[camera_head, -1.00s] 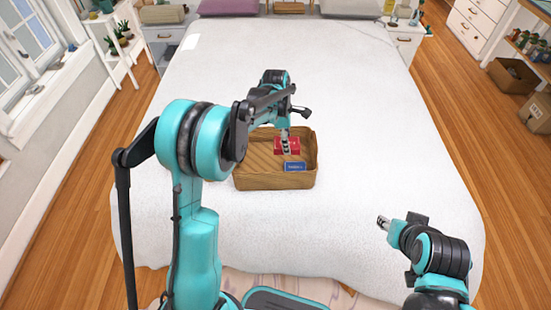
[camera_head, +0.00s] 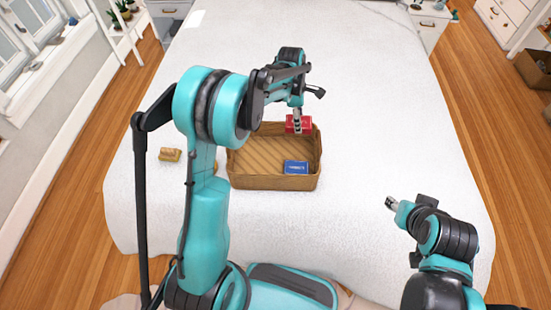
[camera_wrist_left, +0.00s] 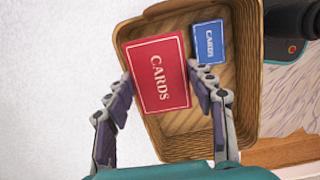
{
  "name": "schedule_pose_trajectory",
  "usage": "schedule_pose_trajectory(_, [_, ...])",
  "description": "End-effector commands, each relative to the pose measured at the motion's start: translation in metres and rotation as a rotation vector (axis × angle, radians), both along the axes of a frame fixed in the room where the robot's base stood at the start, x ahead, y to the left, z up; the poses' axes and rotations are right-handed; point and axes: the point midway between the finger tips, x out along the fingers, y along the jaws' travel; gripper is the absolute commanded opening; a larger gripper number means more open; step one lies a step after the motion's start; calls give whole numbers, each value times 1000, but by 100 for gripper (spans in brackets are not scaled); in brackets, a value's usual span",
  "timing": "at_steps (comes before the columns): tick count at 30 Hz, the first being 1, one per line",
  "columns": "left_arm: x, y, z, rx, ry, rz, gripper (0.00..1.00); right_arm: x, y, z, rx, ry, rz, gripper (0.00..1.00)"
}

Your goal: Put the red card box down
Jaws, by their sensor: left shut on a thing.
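The red card box (camera_head: 305,124) is held in my left gripper (camera_head: 298,128), at the far right corner of the wicker basket (camera_head: 250,184). In the left wrist view the red card box (camera_wrist_left: 157,75) sits between the two fingers of my left gripper (camera_wrist_left: 163,92), over the basket's edge. The gap below the box is hard to judge. A blue card box (camera_head: 296,167) lies inside the basket near its front right corner, and also shows in the left wrist view (camera_wrist_left: 209,42). My right gripper (camera_head: 391,203) is empty, over the bed's right front part; its finger gap is too small to read.
The basket stands on a white bed (camera_head: 390,110) with wide free room around it. A small tan box (camera_head: 170,154) lies on the bed left of the basket. Wooden floor lies on both sides.

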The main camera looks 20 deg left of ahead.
Motion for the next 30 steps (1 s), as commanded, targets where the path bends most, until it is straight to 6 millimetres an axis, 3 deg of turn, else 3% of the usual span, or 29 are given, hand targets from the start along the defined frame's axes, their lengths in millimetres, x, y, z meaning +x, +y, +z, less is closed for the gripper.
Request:
schedule_pose_trajectory(1, [0,0,-12,0,0,0,20,0,0,-8,0,0,0,40])
schedule_pose_trajectory(6, [0,0,-33,0,0,0,20,0,0,-19,0,0,0,40])
schedule_pose_trajectory(13, [0,0,-55,0,0,0,20,0,0,-28,0,0,0,40])
schedule_pose_trajectory(19, [0,0,-94,0,0,0,20,0,0,-43,0,0,0,40])
schedule_pose_trajectory(30, [0,0,-140,0,0,0,20,0,0,-60,0,0,0,40])
